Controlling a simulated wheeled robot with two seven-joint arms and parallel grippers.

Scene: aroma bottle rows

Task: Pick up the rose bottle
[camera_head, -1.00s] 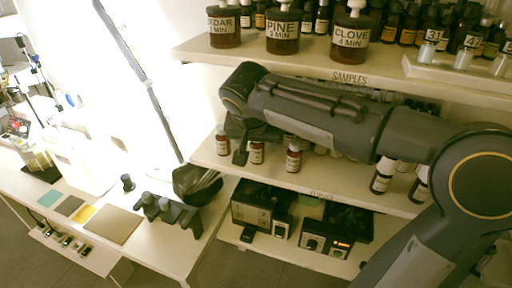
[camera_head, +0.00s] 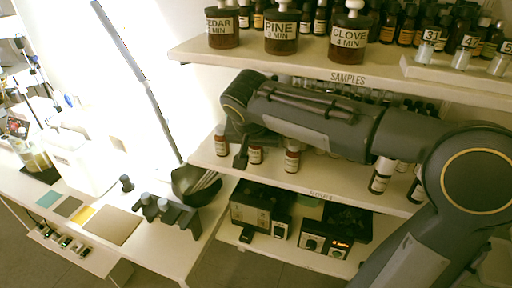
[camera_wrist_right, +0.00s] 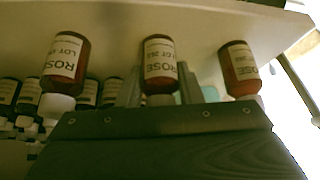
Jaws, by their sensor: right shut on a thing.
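Three small brown rose bottles with white labels stand in a row on the middle shelf in the head view: a left one (camera_head: 221,145), a middle one (camera_head: 256,155) and a right one (camera_head: 292,161). In the right wrist view they appear cap-down, and the middle rose bottle (camera_wrist_right: 160,62) sits between the fingers of my right gripper (camera_wrist_right: 160,92). That gripper is shut on it near the cap end. In the head view my right gripper (camera_head: 241,152) is partly hidden by its own wrist. My left gripper is not in view.
The samples shelf (camera_head: 400,86) is close above my right forearm, with large jars including the pine jar (camera_head: 281,34). More bottles (camera_wrist_right: 8,92) stand behind the row. Timer boxes (camera_head: 252,208) sit below. A side table (camera_head: 60,170) is at left.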

